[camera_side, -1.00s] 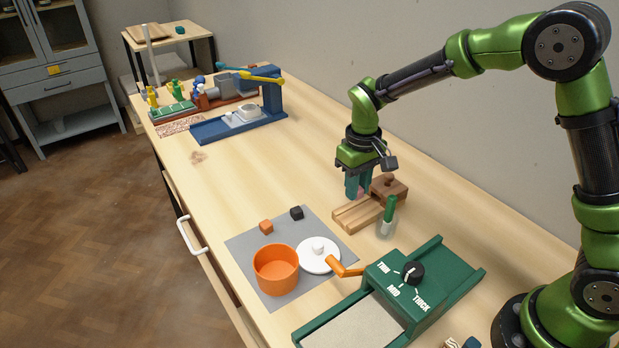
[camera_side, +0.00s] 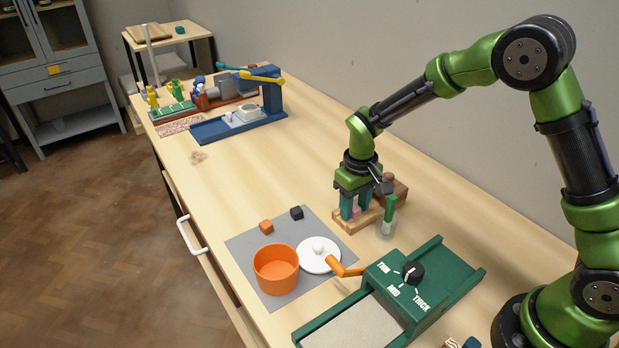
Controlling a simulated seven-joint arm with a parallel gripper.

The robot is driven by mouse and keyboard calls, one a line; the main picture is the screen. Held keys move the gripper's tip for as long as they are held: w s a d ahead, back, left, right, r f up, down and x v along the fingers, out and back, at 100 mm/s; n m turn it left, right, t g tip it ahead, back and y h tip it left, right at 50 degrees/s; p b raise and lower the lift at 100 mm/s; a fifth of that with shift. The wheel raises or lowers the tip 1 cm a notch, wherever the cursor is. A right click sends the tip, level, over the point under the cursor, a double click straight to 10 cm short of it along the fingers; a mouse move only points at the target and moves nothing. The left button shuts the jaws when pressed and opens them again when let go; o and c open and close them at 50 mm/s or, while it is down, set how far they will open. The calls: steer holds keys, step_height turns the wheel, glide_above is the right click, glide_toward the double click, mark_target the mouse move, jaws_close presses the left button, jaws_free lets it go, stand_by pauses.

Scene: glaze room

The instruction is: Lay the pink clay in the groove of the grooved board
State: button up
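The grooved board (camera_side: 343,222) is light wood and lies on the table at centre right, with a darker wooden block (camera_side: 399,190) at its far end. My gripper (camera_side: 355,212) points down over the near part of the board. The pink clay (camera_side: 357,211) shows as a small patch between its teal fingers, which are shut on it. The clay is low, at or just above the board; I cannot tell whether it touches. The fingers and clay hide part of the groove.
A glass with a green-handled tool (camera_side: 388,214) stands close beside the board. A green slab roller (camera_side: 430,288) is at front right. A grey mat (camera_side: 252,241) holds an orange pot (camera_side: 275,270), a white lid (camera_side: 318,256) and small cubes. The table's middle is clear.

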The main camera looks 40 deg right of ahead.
mark_target(355, 208)
steer(key=shift+r, duration=0.15)
step_height(355, 208, up, 12)
steer(key=s+d+r+m+t, duration=0.1)
steer(key=s+r+t, duration=0.1)
steer(key=s, duration=0.4)
steer(key=s+d+r+m+t+y, duration=0.1)
steer(key=s+r+t, duration=0.1)
steer(key=s+r, duration=0.2)
steer(key=s+d+r+m+t+y, duration=0.1)
steer(key=s+r+m+t, duration=0.1)
steer(key=s, duration=0.7)
steer(key=shift+s+r+t, duration=0.25)
steer(key=shift+r+t, duration=0.35)
steer(key=shift+r, duration=0.4)
